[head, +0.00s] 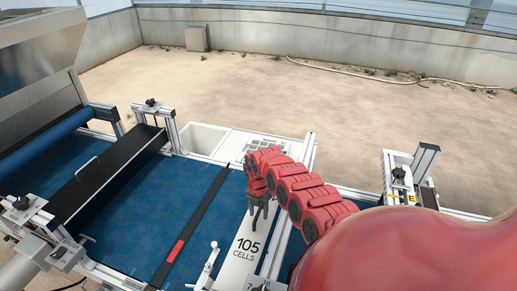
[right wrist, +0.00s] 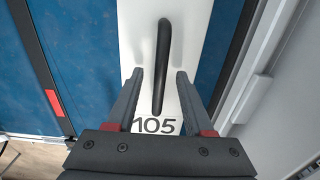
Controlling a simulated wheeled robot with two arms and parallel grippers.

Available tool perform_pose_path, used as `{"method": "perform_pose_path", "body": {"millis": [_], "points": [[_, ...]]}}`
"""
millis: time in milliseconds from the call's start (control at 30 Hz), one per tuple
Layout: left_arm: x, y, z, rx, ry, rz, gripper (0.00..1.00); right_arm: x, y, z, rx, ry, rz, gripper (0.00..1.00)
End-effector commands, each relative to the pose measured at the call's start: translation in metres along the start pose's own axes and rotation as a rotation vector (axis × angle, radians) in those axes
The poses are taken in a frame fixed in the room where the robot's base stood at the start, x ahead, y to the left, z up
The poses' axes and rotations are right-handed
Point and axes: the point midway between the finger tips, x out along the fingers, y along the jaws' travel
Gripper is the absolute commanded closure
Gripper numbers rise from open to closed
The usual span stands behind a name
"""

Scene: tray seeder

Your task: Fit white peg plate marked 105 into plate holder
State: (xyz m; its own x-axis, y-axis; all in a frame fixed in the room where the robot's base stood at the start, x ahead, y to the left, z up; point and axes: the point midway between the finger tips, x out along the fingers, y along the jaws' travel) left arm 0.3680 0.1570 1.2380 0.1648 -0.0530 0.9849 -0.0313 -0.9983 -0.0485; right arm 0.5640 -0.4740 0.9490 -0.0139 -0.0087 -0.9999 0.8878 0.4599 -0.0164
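The white peg plate (head: 240,262) marked "105 CELLS" lies lengthwise over the blue belt, beside an aluminium rail on its right. Its black handle (right wrist: 162,60) stands up from the plate in the right wrist view. My right gripper (head: 259,214) is above the plate. In the right wrist view its two fingers (right wrist: 160,75) are apart, one on each side of the handle, with gaps showing between. The far end of the plate is hidden by my right arm in the head view. I cannot tell which part is the plate holder. My left gripper is not in view.
A black bar with a red mark (head: 175,251) crosses the blue belt (head: 130,215) left of the plate. A white lever (head: 207,262) stands near the plate's front left. A white grid tray (head: 252,147) lies beyond. A clamp post (head: 399,178) stands at right.

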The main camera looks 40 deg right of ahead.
Motion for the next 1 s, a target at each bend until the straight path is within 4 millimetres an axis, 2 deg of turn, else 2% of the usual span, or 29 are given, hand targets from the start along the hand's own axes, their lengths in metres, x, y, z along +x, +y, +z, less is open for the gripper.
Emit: {"method": "perform_pose_path", "body": {"millis": [233,367,467,800,1000], "points": [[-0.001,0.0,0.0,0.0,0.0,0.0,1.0,-0.001,0.0,0.0,0.0,0.0,0.0,0.48],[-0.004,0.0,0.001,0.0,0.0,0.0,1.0,-0.011,-0.001,0.003,0.003,-0.004,0.001,0.48],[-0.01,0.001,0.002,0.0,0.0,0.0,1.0,-0.027,-0.002,0.003,0.002,-0.005,0.0,0.48],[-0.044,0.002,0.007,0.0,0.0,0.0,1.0,-0.114,0.0,0.002,0.0,-0.008,0.004,0.48],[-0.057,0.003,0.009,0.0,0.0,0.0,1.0,-0.152,0.001,0.0,-0.001,-0.002,0.001,0.48]]}}
